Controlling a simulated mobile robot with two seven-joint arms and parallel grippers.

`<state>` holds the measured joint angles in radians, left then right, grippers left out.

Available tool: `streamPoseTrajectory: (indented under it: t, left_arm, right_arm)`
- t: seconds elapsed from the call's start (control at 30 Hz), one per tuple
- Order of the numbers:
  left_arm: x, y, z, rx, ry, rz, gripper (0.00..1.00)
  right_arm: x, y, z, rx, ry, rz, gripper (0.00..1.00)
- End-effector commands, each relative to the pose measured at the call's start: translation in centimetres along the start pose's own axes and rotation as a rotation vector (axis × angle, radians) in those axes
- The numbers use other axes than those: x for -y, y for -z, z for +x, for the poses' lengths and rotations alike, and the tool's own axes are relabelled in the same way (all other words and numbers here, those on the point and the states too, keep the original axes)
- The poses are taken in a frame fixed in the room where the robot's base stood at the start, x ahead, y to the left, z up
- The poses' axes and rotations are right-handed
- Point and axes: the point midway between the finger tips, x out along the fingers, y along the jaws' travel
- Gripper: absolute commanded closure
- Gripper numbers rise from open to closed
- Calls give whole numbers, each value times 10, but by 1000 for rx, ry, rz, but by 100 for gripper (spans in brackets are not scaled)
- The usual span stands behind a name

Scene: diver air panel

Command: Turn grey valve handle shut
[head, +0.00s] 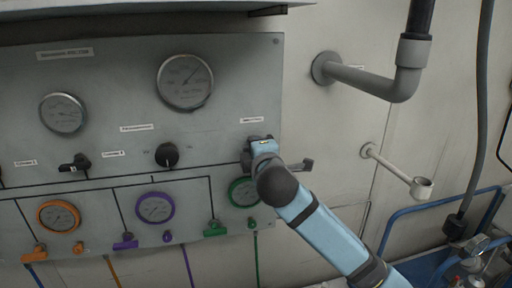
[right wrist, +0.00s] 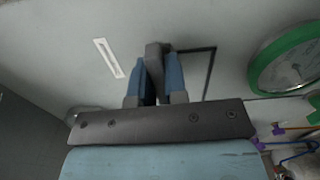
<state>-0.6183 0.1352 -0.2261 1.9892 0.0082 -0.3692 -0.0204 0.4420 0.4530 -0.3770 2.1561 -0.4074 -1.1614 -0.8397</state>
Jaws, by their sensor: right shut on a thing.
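The grey valve handle (right wrist: 154,50) shows in the right wrist view as a small grey block between the two blue fingers of my right gripper (right wrist: 160,72). The fingers are shut on it. In the head view my right gripper (head: 258,148) is against the right side of the panel, below a small white label, and its own body hides most of the handle there. I cannot tell the handle's exact angle. My left gripper is not in view.
The grey panel (head: 110,85) carries two large gauges, black knobs (head: 167,155) and coloured gauges with valves below. A green-ringed gauge (head: 243,191) sits just under my right gripper. A grey pipe (head: 365,82) and a small white pipe (head: 395,172) stick out at right.

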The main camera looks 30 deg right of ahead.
Motion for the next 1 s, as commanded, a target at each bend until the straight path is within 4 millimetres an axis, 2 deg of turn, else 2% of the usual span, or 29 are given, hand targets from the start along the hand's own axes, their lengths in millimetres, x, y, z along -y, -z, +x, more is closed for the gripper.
streamPoseTrajectory:
  t: [0.63, 0.67, 0.77, 1.0]
  left_arm:
    - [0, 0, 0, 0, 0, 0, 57]
    - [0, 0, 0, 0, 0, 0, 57]
    - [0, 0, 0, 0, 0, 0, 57]
    - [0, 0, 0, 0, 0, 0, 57]
  right_arm:
    - [1, 0, 0, -1, 1, 55, 100]
    - [1, 0, 0, -1, 1, 55, 85]
    - [1, 0, 0, -1, 1, 54, 62]
    - [0, 0, 0, 0, 0, 54, 61]
